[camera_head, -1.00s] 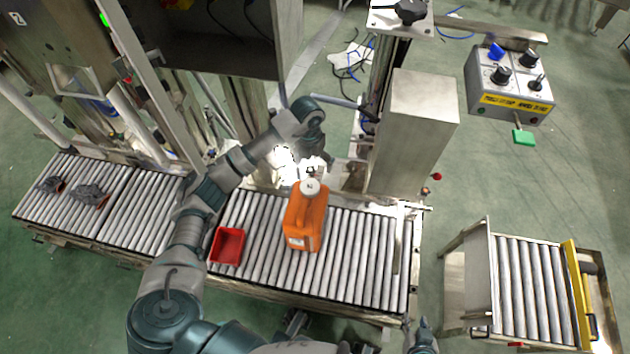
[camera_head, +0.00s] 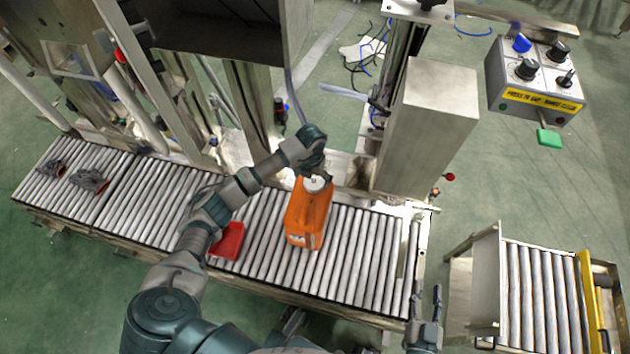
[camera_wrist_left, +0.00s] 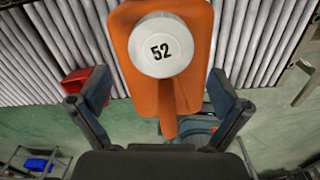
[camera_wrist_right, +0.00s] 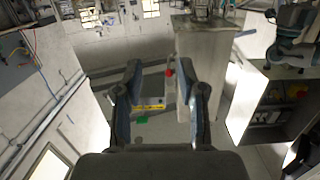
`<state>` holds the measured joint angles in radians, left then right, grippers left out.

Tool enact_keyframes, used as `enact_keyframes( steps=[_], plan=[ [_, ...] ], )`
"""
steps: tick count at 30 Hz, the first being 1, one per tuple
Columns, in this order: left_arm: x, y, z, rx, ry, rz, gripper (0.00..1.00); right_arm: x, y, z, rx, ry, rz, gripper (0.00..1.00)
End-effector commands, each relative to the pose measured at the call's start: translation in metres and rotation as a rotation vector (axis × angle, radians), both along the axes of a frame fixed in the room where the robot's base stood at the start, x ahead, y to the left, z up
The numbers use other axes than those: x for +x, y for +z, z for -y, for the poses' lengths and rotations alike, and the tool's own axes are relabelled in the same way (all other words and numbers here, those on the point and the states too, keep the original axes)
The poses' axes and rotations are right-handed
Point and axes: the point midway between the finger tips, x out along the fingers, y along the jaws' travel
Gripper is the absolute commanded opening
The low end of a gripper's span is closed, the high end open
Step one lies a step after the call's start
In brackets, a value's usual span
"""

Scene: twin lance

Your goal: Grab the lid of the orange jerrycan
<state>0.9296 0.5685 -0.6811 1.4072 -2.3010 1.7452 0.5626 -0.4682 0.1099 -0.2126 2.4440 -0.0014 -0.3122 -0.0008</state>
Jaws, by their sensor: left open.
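The orange jerrycan (camera_head: 308,217) stands upright on the roller conveyor. Its white round lid (camera_head: 316,184) is on its top. In the left wrist view the lid (camera_wrist_left: 160,46) carries the number 52, with the orange jerrycan (camera_wrist_left: 150,95) around and below it. My left gripper (camera_head: 316,172) is at the lid in the head view. In the left wrist view my left gripper (camera_wrist_left: 158,88) is open and empty, its fingers spread on both sides of the jerrycan, with the lid beyond the fingertips. My right gripper (camera_head: 428,310) is at the lower right, away from the jerrycan, open and empty; its fingers (camera_wrist_right: 163,75) are apart.
A red bin (camera_head: 228,240) sits on the roller conveyor (camera_head: 355,260) left of the jerrycan, partly behind my left arm. Dark gloves (camera_head: 90,180) lie at the far left. A metal column (camera_head: 425,130) stands behind. A control box (camera_head: 535,80) is at the upper right.

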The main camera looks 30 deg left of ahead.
Motion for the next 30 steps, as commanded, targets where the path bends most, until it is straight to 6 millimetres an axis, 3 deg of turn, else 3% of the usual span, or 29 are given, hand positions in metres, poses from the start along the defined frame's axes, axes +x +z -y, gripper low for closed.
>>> enact_keyframes(
  steps=[1, 4, 13, 14, 20, 30],
  plan=[
    [-0.001, -0.013, -0.001, -0.002, 0.000, -0.007, 1.00, 0.001, 0.001, -0.001, 0.012, 0.001, 0.036, 0.40],
    [-0.001, -0.025, 0.000, -0.001, 0.001, -0.004, 1.00, 0.003, 0.012, -0.003, 0.033, 0.001, 0.107, 0.40],
    [0.000, -0.028, 0.000, -0.001, 0.000, 0.001, 1.00, 0.003, 0.022, -0.003, 0.046, 0.001, 0.154, 0.40],
    [0.000, -0.028, 0.000, -0.001, 0.000, 0.001, 0.97, 0.003, 0.022, -0.003, 0.046, 0.002, 0.154, 0.40],
    [0.000, -0.028, -0.001, -0.001, 0.000, 0.000, 0.47, 0.005, 0.020, -0.004, 0.044, 0.001, 0.148, 0.40],
    [0.000, -0.025, -0.001, -0.001, 0.000, 0.001, 0.47, 0.005, 0.020, -0.003, 0.044, 0.000, 0.147, 0.40]
  ],
)
